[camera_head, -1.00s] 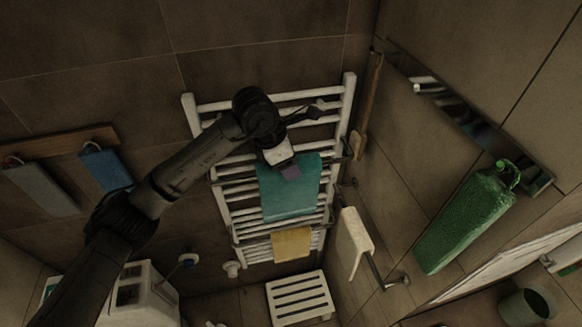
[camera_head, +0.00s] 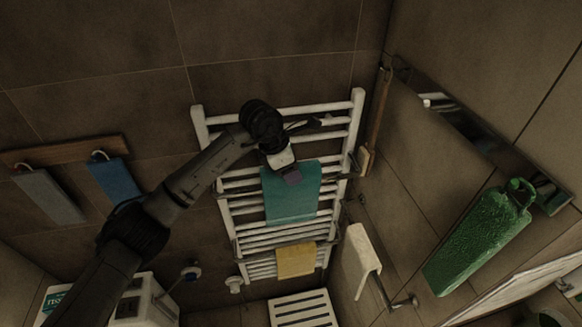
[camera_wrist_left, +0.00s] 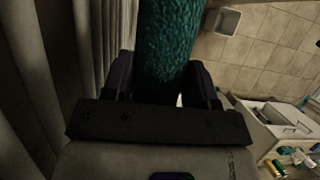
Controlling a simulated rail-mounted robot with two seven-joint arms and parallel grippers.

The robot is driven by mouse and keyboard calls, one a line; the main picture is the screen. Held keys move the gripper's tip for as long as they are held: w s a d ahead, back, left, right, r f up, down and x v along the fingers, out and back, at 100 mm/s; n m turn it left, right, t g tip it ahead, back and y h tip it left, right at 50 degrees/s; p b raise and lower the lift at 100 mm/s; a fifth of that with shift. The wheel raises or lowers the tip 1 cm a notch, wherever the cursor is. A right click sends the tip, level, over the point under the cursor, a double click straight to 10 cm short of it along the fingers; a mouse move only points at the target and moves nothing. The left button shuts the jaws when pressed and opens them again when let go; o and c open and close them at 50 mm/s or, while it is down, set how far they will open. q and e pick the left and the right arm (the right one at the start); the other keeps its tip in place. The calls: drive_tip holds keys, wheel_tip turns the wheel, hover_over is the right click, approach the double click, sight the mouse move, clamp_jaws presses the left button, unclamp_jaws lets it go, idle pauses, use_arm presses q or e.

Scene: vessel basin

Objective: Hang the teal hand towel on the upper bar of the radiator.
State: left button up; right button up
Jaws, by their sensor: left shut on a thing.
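The teal hand towel (camera_head: 290,198) hangs spread in front of the white ladder radiator (camera_head: 357,115), below its top bars. My left gripper (camera_head: 290,176) is shut on the towel's upper part. In the left wrist view the towel (camera_wrist_left: 168,45) runs up from between the fingers (camera_wrist_left: 165,85), with pale radiator tubes (camera_wrist_left: 88,50) close on the left. I cannot tell whether the towel touches or lies over a bar. My forearm hides part of the radiator's left side. My right gripper is not in view.
A yellow cloth (camera_head: 295,261) hangs on the lower bars. A cream towel (camera_head: 358,258) hangs on a rail to the right. A slatted white stool (camera_head: 303,310) stands below.

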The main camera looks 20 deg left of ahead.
use_arm(q)
drive_tip(key=shift+f+b, duration=0.9)
drive_tip(key=shift+f, duration=0.7)
drive_tip(key=shift+f+b, duration=0.35)
drive_tip(key=shift+f, duration=0.2)
drive_tip(key=o, duration=1.3)
drive_tip(key=b+v, duration=0.2)
drive_tip(key=v, duration=1)
drive_tip(key=shift+a+r+b, duration=0.1)
drive_tip(key=shift+r+b, duration=0.15)
drive_tip(key=shift+b, duration=0.1)
drive_tip(key=shift+s+a+r, duration=0.1)
drive_tip(key=shift+a+r, duration=0.1)
drive_tip(key=shift+r, duration=0.4)
